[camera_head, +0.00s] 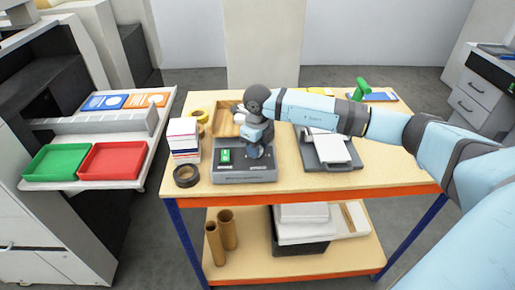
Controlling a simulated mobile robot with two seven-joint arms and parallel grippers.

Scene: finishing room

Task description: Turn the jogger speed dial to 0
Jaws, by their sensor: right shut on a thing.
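The jogger (244,175) is a grey box with a sloped dark control panel, standing at the front left of the wooden-topped table. A green switch or display (225,155) shows on the panel's left side. My right arm reaches in from the right, and my right gripper (254,153) points down onto the right part of the panel. It is shut on the speed dial, which the gripper hides, so the dial's setting cannot be read. My left gripper is not in view.
A wooden tray (226,123) lies behind, a grey device with paper (332,150) to the right. Green and red trays (112,161) sit at left.

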